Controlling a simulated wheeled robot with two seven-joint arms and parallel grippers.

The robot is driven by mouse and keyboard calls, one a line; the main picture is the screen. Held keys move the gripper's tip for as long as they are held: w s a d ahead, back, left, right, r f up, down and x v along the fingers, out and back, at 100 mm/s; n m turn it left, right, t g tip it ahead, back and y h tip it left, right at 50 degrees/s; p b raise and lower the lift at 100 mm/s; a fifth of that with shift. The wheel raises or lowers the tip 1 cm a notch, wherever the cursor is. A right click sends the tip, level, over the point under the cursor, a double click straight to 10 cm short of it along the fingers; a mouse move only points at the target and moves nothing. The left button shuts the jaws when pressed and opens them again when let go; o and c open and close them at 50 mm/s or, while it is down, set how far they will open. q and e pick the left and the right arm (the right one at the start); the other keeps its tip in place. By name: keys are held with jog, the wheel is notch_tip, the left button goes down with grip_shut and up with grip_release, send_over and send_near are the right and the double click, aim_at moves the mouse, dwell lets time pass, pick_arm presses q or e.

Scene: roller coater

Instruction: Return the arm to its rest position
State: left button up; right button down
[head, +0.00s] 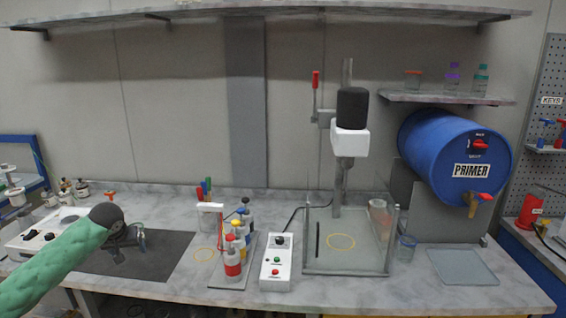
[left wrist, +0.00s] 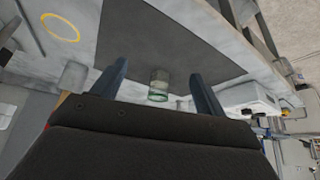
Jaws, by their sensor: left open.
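My left arm in its green sleeve reaches in from the left in the head view. Its dark gripper (head: 124,249) is over the dark mat (head: 165,258) on the bench. In the left wrist view the two fingers of the left gripper (left wrist: 159,70) stand wide apart. A small clear glass jar (left wrist: 158,88) with a greenish end appears between the fingers in that view; I cannot tell how far away it is. My right gripper is in neither view.
A rack of bottles (head: 233,262), a white control box (head: 277,262) and a clear-walled coater stand (head: 345,268) are to the right. A blue primer drum (head: 440,140) is at far right. White equipment (head: 35,240) stands at left. The mat's right part is clear.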

pick_arm(q)
jog(key=s+d+f+m+h, duration=0.2)
jog(key=s+d+f+m, duration=0.3)
jog(key=s+d+f, duration=1.6)
jog(key=s+d+f+g, duration=0.1)
jog(key=s+d, duration=0.2)
jog(key=s, duration=1.1)
jog(key=s+d+f+g, duration=0.1)
jog(key=s+d, duration=0.2)
jog(key=s, duration=1)
notch_tip(320, 180, down, 24)
jog(key=w+d+g, duration=0.1)
jog(key=d, duration=0.1)
jog(key=s+f, duration=0.3)
jog(key=f, duration=0.8)
jog(key=s+f, duration=0.4)
jog(key=f, duration=0.7)
jog(key=shift+s+d+f+g, duration=0.15)
jog(key=shift+d+f+g, duration=0.15)
jog(key=shift+g, duration=0.1)
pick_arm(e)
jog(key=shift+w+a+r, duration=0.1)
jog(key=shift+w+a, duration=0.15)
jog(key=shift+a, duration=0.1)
